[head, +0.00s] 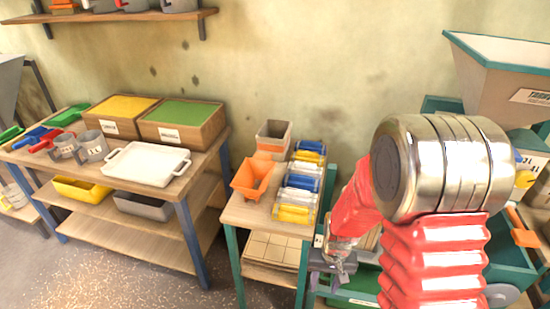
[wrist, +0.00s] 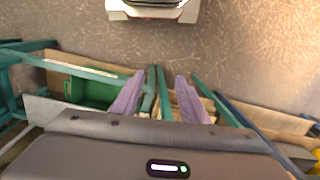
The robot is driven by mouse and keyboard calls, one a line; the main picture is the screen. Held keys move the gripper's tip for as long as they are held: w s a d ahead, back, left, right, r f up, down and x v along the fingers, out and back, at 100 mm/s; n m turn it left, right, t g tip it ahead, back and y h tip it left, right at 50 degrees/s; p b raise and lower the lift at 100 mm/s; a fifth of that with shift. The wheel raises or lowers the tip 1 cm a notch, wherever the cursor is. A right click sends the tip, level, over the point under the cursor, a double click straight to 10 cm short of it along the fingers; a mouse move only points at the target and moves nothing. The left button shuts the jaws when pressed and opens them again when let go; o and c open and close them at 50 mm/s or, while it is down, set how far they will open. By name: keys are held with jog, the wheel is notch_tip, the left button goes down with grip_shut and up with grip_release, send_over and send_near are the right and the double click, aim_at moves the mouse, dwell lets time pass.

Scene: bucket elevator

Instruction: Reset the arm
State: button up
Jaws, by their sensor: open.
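My arm, red and silver, fills the right of the head view. My gripper (head: 338,266) hangs low beside the right edge of the small table (head: 262,222), in front of the green machine frame. In the wrist view my gripper (wrist: 155,95) shows two purple-grey fingers spread apart with nothing between them. Beyond the fingers are green bars and the speckled floor (wrist: 230,45).
The small table holds an orange bucket (head: 252,178), a grey-brown bin (head: 273,137) and a row of coloured pieces (head: 300,180). A workbench with a white tray (head: 146,163) stands left. A large hopper (head: 500,75) stands right. Floor between the tables is clear.

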jog(key=s+r+t, duration=0.3)
jog(key=s+r, duration=0.3)
jog(key=r, duration=1)
jog(key=s+d+r+n+t, duration=0.1)
jog(key=s+r, duration=0.6)
jog(key=r, duration=0.9)
jog(key=shift+s+d+r+t+h, duration=0.2)
jog(key=shift+t+h, duration=0.1)
jog(key=shift+t, duration=0.6)
